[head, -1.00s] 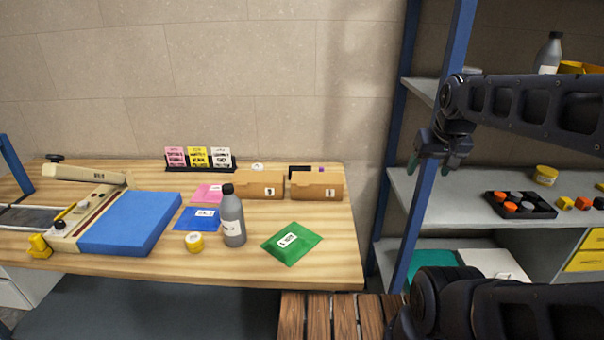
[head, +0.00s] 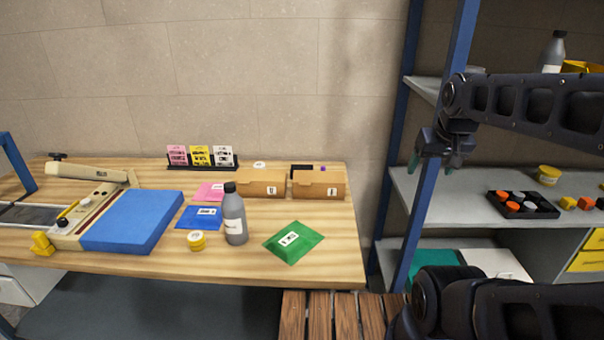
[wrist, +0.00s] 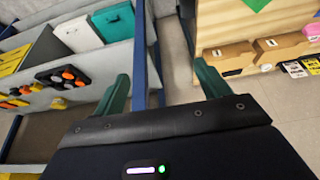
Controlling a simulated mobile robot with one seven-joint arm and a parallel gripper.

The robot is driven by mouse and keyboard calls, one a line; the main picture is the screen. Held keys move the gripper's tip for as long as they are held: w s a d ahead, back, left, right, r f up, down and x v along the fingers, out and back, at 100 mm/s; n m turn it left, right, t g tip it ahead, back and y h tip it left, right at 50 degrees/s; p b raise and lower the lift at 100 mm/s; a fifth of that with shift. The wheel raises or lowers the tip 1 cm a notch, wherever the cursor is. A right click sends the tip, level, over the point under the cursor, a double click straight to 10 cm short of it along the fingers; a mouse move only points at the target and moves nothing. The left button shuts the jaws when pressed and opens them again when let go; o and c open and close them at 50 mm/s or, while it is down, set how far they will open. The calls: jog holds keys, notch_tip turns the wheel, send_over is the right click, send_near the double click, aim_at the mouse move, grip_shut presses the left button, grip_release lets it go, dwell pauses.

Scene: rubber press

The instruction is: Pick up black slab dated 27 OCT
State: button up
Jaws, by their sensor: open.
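I see no slab that I can read as dated 27 OCT. A black edge (head: 301,168) shows above the back of the right cardboard box (head: 320,185); I cannot tell what it is. Labelled slabs or packets in green (head: 294,243), blue (head: 198,218) and pink (head: 210,192) lie on the wooden table (head: 150,268). Their labels are too small to read. My gripper (head: 431,166) is open and empty, in front of the blue shelf post, right of the table. In the wrist view its green fingertips (wrist: 161,76) are wide apart with nothing between them.
A grey bottle (head: 234,218), a yellow tin (head: 196,240) and a blue pad (head: 132,222) are on the table. A left cardboard box (head: 260,185) stands beside the right one. The blue shelf post (head: 412,220) and grey shelves (head: 425,195) are near my arm.

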jog(key=shift+o, duration=0.2)
jog(key=shift+w+r, duration=0.1)
jog(key=w+a+r+n+g, duration=0.1)
jog(key=w+a+r+n, duration=0.1)
jog(key=w, duration=0.5)
jog(key=w+a+r+n+g, duration=0.1)
jog(key=w+a+r+n, duration=0.15)
jog(key=w, duration=0.45)
jog(key=n+g+h, duration=0.3)
jog(key=n+h, duration=0.1)
jog(key=n, duration=1)
send_over(302, 167)
jog(key=a, duration=0.4)
jog(key=shift+m, duration=0.25)
notch_tip(302, 167, down, 23)
jog(key=shift+s, duration=0.15)
jog(key=shift+a+f+h, duration=0.1)
jog(key=shift+f+h, duration=0.2)
jog(key=shift+f, duration=0.1)
jog(key=shift+x, duration=5.15)
jog(key=shift+w+f, duration=0.15)
jog(key=shift+w, duration=0.05)
